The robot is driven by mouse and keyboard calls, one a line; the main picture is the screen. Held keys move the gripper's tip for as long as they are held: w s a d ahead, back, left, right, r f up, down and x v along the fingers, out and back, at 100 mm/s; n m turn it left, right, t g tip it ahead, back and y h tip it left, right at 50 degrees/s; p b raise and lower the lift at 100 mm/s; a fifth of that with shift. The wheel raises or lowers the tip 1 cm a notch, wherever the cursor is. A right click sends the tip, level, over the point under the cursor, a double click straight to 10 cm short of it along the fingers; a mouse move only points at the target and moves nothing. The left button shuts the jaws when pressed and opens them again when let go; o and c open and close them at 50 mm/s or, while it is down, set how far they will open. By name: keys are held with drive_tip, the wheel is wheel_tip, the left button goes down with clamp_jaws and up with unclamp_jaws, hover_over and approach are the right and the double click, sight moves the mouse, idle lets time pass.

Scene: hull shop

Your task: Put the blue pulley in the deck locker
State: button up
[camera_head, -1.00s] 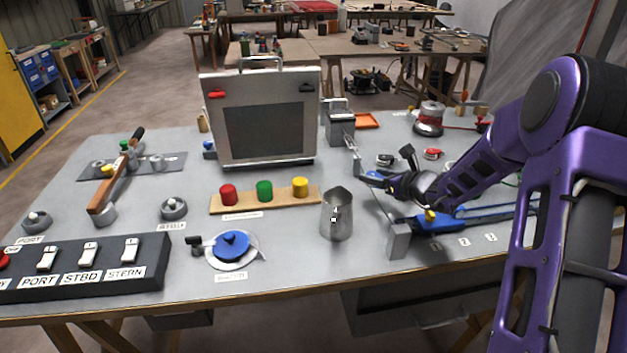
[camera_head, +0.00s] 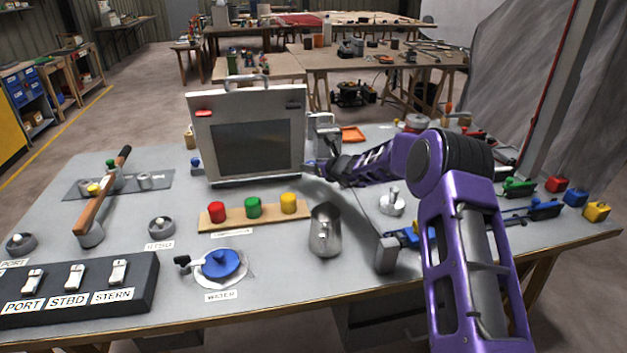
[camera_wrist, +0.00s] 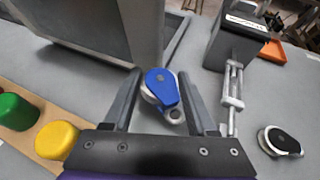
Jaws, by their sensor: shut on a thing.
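The blue pulley (camera_wrist: 161,88) with its grey metal eye is held between the two fingers of my gripper (camera_wrist: 160,76) in the wrist view. In the head view my gripper (camera_head: 318,170) is small, at the right edge of a pale upright box, which I take as the deck locker (camera_head: 198,155). The locker has a dark front panel, a red latch, a black latch and a top handle; its front looks shut. Its side and foot show at upper left in the wrist view (camera_wrist: 112,28). The pulley is mostly hidden in the head view.
A wooden strip (camera_head: 235,218) with red, green and yellow knobs lies before the locker. A metal jug (camera_head: 325,230) stands nearer. A black-and-grey pulley (camera_wrist: 281,141) lies at right.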

sight(314, 190)
drive_tip(key=shift+w+f+b, duration=0.1)
drive_tip(key=shift+f+b, duration=0.2)
drive_tip(key=shift+f, duration=2.9)
drive_tip(key=shift+f+b, duration=0.2)
drive_tip(key=shift+b, duration=0.1)
drive_tip(key=o, duration=1.4)
drive_tip(key=shift+r, duration=0.1)
